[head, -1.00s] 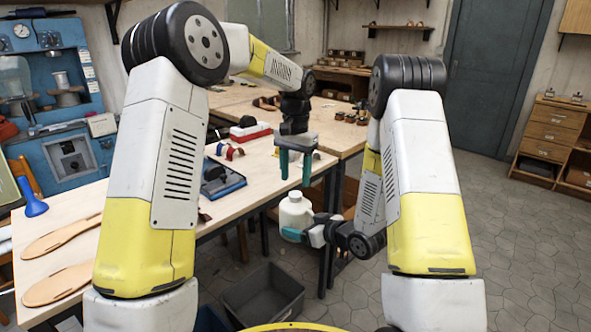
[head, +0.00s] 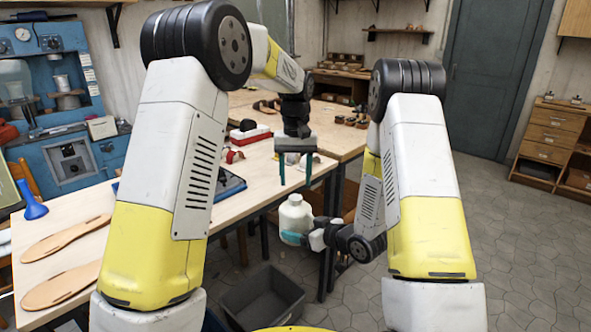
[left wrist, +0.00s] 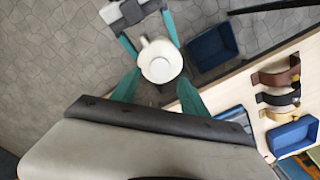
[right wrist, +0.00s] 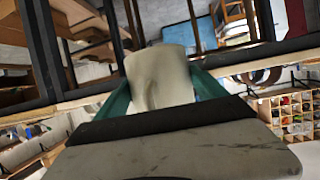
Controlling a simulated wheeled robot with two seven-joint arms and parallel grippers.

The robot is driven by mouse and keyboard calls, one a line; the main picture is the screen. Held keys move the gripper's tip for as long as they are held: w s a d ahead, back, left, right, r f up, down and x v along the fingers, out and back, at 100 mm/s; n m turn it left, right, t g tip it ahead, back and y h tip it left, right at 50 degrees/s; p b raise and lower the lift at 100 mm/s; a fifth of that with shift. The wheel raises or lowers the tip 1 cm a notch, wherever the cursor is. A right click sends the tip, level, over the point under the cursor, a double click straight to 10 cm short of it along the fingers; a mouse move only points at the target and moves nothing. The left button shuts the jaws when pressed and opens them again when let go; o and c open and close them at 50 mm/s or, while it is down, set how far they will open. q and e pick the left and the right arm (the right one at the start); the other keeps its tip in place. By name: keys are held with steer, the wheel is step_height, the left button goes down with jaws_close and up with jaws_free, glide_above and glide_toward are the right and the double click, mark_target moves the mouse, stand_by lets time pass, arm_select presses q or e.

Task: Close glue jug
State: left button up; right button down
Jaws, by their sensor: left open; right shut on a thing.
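The glue jug (head: 293,219) is a cream-white bottle held upright in front of the table edge. My right gripper (head: 298,238) is shut on its lower body, and the right wrist view shows the jug (right wrist: 160,78) between its teal fingers. My left gripper (head: 295,182) points down just above the jug, open and empty. In the left wrist view its fingers (left wrist: 157,78) stand either side of the jug's round pale top (left wrist: 161,69), apart from it. I cannot tell whether this top is a seated cap.
The wooden table (head: 150,215) lies left of the jug, with sandal soles (head: 65,238), a blue funnel (head: 32,205) and a partly hidden blue tray (head: 230,183). A grey bin (head: 262,296) stands on the floor below. The floor at the right is clear.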

mark_target(295, 197)
arm_select(q)
steer(key=shift+f, duration=2.75)
steer(key=shift+c, duration=0.2)
jaws_close()
steer(key=shift+o, duration=1)
jaws_free()
